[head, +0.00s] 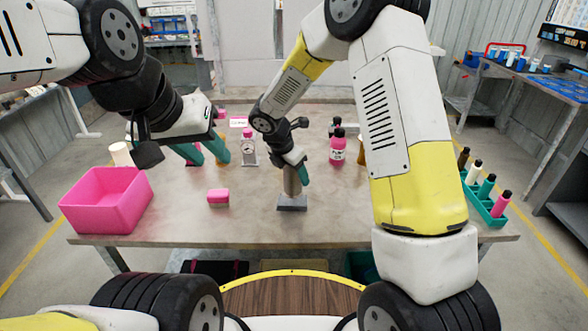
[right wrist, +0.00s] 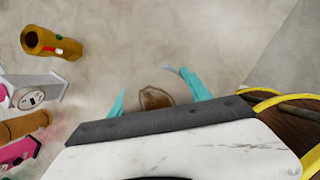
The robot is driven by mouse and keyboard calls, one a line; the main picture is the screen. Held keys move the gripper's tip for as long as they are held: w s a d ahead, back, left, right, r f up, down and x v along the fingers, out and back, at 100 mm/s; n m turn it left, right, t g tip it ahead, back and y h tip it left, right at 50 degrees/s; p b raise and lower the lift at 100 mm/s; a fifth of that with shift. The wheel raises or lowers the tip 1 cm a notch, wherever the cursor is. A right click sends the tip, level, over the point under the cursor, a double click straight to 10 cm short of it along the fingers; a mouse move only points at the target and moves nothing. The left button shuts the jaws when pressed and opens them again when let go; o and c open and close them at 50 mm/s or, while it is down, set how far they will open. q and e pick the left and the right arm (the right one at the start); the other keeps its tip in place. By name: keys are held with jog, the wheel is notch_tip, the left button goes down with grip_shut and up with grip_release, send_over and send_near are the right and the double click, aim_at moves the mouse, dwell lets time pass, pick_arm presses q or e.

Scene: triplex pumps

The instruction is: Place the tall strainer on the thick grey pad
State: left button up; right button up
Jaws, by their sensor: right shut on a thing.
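The tall strainer (head: 292,181) is a narrow beige-brown upright piece. My right gripper (head: 296,172) is shut on it; in the right wrist view its brown top (right wrist: 155,98) shows between the teal fingers. The thick grey pad (head: 292,204) lies on the table directly below the strainer. The strainer's lower end meets the pad in the head view, but I cannot tell whether it rests on it or hangs just above. The pad is hidden in the right wrist view. My left gripper (head: 203,150) is open, its teal fingers apart, over the table's left half.
A white gauge (head: 249,150) and a pink bottle (head: 338,147) stand behind the pad. A green rack (head: 485,205) with bottles is at the right edge.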

aim_at(294, 181)
jog(key=shift+w+a, duration=0.15)
jog(key=shift+w, duration=0.2)
jog(key=shift+f, duration=1.8)
jog(key=shift+f, duration=0.15)
jog(key=o, duration=1.4)
jog(key=shift+o, duration=0.2)
